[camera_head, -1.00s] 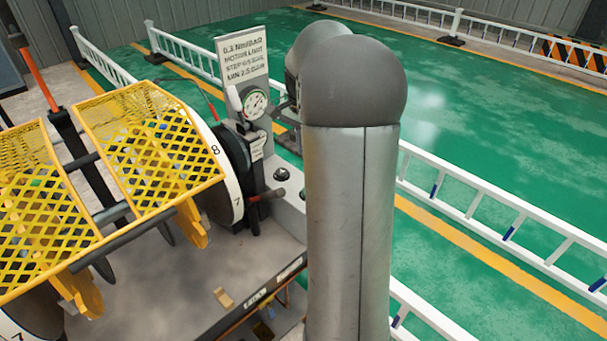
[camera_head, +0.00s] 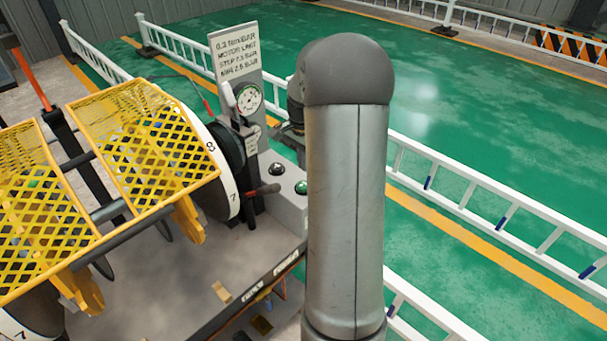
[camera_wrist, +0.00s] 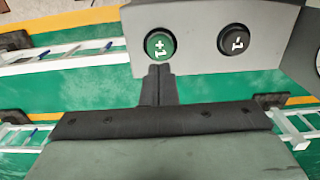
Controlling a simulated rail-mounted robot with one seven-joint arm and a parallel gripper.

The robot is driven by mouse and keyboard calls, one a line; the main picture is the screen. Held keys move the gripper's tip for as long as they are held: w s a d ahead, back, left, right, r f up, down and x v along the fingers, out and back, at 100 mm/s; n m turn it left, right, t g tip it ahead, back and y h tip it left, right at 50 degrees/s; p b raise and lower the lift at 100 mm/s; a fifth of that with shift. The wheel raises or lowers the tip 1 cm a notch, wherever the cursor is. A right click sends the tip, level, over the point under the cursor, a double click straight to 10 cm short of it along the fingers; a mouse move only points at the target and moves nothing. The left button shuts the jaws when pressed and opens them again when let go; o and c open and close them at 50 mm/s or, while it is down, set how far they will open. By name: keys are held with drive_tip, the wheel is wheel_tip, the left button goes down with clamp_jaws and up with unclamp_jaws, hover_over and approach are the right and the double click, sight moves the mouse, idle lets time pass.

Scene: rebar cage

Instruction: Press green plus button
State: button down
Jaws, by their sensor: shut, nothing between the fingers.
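The green plus button (camera_wrist: 160,46) is round, marked "+1", and set in a dark ring on a grey panel in the wrist view. It also shows in the head view (camera_head: 301,187), just left of my arm. A black "-1" button (camera_wrist: 233,40) sits to its right in the wrist view. My gripper (camera_wrist: 160,70) is shut and empty, its fingertips at the lower edge of the green button in the picture. I cannot tell whether they touch it. In the head view my arm hides the gripper.
A machine with yellow mesh guards (camera_head: 140,150) stands at the left of the head view. A gauge (camera_head: 249,99) and sign plate (camera_head: 236,55) rise behind the button panel (camera_head: 287,205). White railings (camera_head: 470,190) run across the green floor on the right.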

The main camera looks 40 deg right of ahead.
wheel_tip(320, 180, down, 6)
drive_tip(key=shift+r+p, duration=0.1)
drive_tip(key=shift+p, duration=0.45)
wheel_tip(320, 180, down, 2)
drive_tip(key=shift+f+b, duration=0.1)
drive_tip(key=shift+b, duration=1)
drive_tip(key=shift+r+p, duration=0.45)
drive_tip(key=shift+r, duration=0.1)
wheel_tip(320, 180, up, 13)
drive_tip(key=shift+r, duration=0.2)
drive_tip(key=shift+f+b, duration=0.15)
drive_tip(key=shift+b, duration=0.6)
